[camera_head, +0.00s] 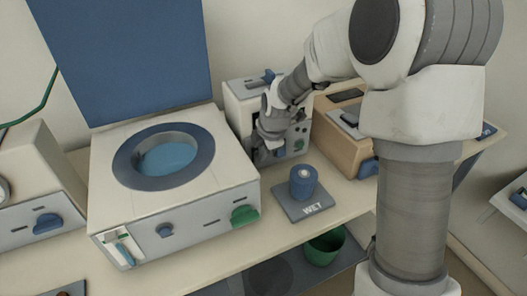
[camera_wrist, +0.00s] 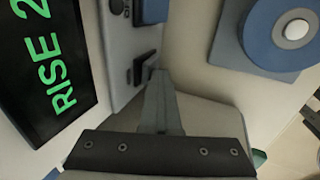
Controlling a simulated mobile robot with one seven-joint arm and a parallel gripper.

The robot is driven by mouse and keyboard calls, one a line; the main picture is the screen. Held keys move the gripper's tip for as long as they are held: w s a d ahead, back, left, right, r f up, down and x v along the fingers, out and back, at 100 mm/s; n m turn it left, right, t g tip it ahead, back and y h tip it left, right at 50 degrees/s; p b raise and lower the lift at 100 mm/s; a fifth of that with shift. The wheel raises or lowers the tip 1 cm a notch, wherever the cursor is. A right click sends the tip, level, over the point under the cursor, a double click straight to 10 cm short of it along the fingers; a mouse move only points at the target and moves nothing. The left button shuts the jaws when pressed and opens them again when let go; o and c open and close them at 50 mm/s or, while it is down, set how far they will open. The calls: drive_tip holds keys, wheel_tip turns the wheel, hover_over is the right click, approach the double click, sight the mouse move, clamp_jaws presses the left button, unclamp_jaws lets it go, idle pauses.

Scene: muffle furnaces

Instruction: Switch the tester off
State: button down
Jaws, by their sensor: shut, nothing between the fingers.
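The tester (camera_head: 240,92) is a pale box with a grey front panel, standing behind the round-welled machine in the head view. In the wrist view its panel (camera_wrist: 122,88) carries a dark display (camera_wrist: 45,55) with green letters reading "RISE 2", cut off by the frame edge. A black rocker switch (camera_wrist: 143,66) and a blue knob (camera_wrist: 152,10) also show on the panel. My gripper (camera_wrist: 157,78) is shut and empty, its fingertips right by the rocker switch; I cannot tell whether they touch. In the head view my gripper (camera_head: 270,134) covers part of the panel.
A blue cylinder (camera_head: 304,181) stands on a grey pad marked WET (camera_head: 315,211) in front of the tester. The large machine (camera_head: 180,212) with a round blue well is at left. A tan box (camera_head: 337,144) stands at right. A green cup (camera_head: 325,247) sits below the bench.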

drive_tip(key=shift+w+a+r, duration=0.1)
drive_tip(key=shift+w, duration=0.05)
drive_tip(key=shift+r+p, duration=0.4)
drive_tip(key=shift+r, duration=0.4)
